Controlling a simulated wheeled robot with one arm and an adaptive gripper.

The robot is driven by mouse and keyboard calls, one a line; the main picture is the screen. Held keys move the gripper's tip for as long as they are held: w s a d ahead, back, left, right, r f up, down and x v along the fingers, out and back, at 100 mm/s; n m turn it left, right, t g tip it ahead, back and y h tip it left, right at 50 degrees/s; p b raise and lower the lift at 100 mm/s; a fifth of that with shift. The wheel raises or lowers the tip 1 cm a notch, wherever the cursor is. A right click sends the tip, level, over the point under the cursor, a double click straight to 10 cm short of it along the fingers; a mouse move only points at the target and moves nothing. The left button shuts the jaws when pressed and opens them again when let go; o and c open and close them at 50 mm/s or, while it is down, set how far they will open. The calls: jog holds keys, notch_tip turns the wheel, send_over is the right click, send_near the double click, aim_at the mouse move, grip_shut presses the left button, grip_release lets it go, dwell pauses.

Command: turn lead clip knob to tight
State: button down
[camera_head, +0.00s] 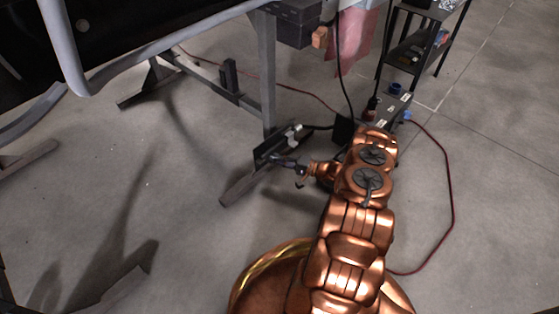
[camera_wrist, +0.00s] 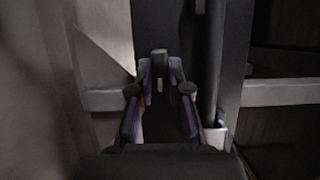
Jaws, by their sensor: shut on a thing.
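My gripper (camera_head: 283,161) is low beside the foot of the grey stand leg. In the wrist view, its two fingertips (camera_wrist: 159,80) close from both sides on a dark upright piece, which I take to be the lead clip knob (camera_wrist: 159,62). The knob has a small pale mark on its face. A silvery clip-like part (camera_head: 294,133) shows just above my gripper in the head view, with a black lead running right from it. The knob is too small to make out in the head view, and its turn position is unclear.
The grey stand leg (camera_head: 268,80) rises beside my gripper from a long foot (camera_head: 240,186). A dark shelf rack (camera_head: 417,45) stands back right. A red cable (camera_head: 453,190) curves over the floor at right.

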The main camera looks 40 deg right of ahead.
jog(key=shift+w+a, duration=0.1)
jog(key=shift+w, duration=0.1)
jog(key=c, duration=1.1)
grip_release()
jog(key=shift+s, duration=0.1)
jog(key=v, duration=1.2)
